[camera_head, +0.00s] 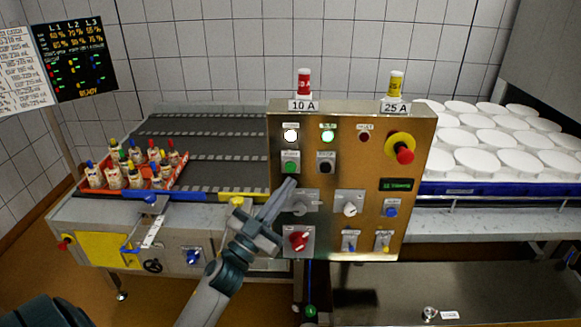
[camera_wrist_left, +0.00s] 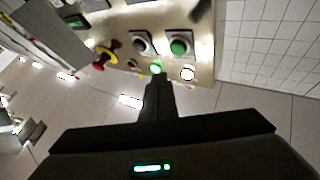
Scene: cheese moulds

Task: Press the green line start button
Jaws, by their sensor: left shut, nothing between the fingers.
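The green start button (camera_head: 290,168) sits in a square plate at the left of the upright metal control panel (camera_head: 372,230), below a lit white lamp. My left gripper (camera_head: 290,184) is shut and empty, its tips just below the green button in the head view. I cannot tell whether they touch the panel. In the left wrist view the panel looks turned over; the green button (camera_wrist_left: 179,47) is above and right of the shut fingertips (camera_wrist_left: 158,77), apart from them in the picture. My right gripper is not in view.
A black button (camera_head: 326,168) is right of the green one. A lit white lamp (camera_head: 291,136), a lit green lamp (camera_head: 328,137), a red-and-yellow emergency stop (camera_head: 404,154) and a red rotary switch (camera_head: 299,241) share the panel. A conveyor (camera_head: 215,135) with bottles and white moulds (camera_head: 480,160) flank it.

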